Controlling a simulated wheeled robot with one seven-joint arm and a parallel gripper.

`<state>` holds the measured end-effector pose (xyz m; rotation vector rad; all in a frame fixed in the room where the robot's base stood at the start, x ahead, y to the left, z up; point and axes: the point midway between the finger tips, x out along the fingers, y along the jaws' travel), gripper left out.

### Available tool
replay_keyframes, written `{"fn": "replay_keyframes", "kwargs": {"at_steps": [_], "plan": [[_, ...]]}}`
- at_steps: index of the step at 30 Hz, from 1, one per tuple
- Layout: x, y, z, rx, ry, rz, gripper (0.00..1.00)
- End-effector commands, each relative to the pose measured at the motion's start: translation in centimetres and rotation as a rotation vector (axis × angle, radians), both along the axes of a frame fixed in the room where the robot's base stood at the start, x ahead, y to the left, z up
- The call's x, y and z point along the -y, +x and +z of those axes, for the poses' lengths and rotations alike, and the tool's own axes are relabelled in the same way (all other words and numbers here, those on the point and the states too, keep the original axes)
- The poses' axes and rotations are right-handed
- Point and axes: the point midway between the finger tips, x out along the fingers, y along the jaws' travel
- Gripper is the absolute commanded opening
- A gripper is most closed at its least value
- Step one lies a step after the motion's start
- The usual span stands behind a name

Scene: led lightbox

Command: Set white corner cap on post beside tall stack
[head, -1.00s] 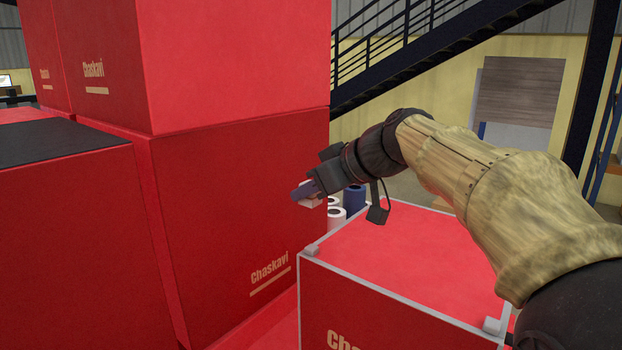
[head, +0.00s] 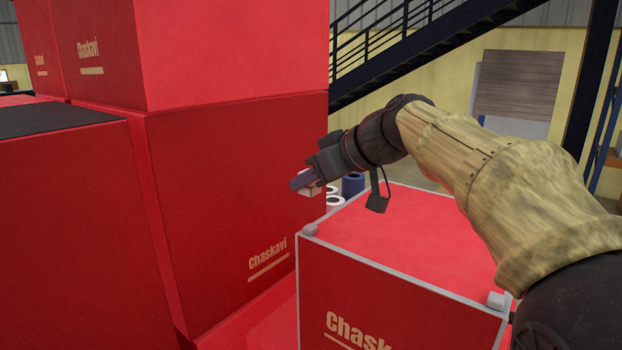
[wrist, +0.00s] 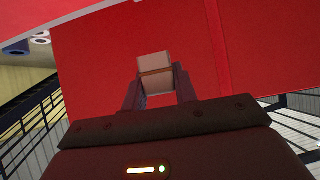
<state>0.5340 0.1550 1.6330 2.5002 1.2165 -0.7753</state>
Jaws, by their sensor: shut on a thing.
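My gripper (head: 301,181) is shut on a small pale white block, the corner cap (head: 311,190), in front of the tall red stack (head: 230,180). In the wrist view the cap (wrist: 154,66) sits between the two dark fingertips, with a red surface behind it. Below and to the right stands a lower red box (head: 400,235) with pale grey edge posts. A pale cap (head: 310,229) sits on its left corner and another pale cap (head: 495,299) on its near right corner. The held cap is in the air, apart from the box. My arm hides part of the box's far side.
Another red box with a black top (head: 55,118) stands at the left. White and blue rolls (head: 352,185) stand behind the lower box. A dark staircase (head: 430,40) is in the background.

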Motion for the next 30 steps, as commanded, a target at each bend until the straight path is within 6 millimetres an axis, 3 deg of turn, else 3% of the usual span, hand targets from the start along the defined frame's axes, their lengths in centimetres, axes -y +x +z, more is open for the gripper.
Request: {"fn": "replay_keyframes", "kwargs": {"at_steps": [18,30], "plan": [[0.1,0.1,-4.7,0.001,-0.001,-0.002,0.07],[0.1,0.0,-5.3,0.000,0.000,-0.001,0.07]]}}
